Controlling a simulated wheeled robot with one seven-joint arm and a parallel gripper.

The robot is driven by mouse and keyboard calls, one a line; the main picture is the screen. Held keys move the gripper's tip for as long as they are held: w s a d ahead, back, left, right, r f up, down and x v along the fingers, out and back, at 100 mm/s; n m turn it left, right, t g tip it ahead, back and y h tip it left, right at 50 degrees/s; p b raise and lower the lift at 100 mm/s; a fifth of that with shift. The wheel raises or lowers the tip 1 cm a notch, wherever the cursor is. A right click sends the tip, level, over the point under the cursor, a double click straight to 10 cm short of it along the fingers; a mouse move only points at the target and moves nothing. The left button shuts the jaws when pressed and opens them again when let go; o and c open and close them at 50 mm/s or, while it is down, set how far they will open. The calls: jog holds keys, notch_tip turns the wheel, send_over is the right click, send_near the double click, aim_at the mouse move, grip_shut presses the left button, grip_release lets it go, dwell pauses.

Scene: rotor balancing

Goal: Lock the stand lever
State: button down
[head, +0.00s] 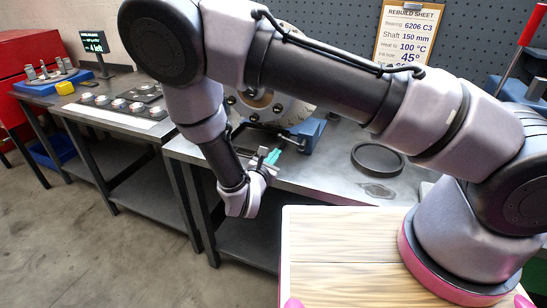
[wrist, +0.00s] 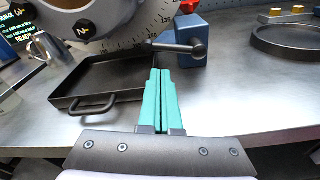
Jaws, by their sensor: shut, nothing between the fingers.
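The stand lever (wrist: 176,46) is a dark bar with a round knob at its right end, in front of the blue stand (wrist: 191,28) in the wrist view. It lies roughly level, pointing right. The blue stand also shows in the head view (head: 312,133), partly behind my arm. My gripper (wrist: 160,72) has teal fingers pressed together, with nothing between them. Its tips are just below and left of the lever in the wrist view. I cannot tell whether they touch it. In the head view my gripper (head: 275,153) is over the bench's front edge.
A dark tray (wrist: 105,97) with a handle lies left of the fingers. A pale graduated disc (wrist: 130,32) stands behind it. A dark ring-shaped dish (head: 377,158) lies on the bench to the right. Bare metal bench top (wrist: 240,95) is clear to the right.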

jog(key=x, duration=0.6)
jog(key=shift+w, duration=0.1)
dwell(0.3)
jog(key=shift+d+r+m, duration=0.1)
jog(key=shift+r+m, duration=0.05)
jog(key=shift+m, duration=0.15)
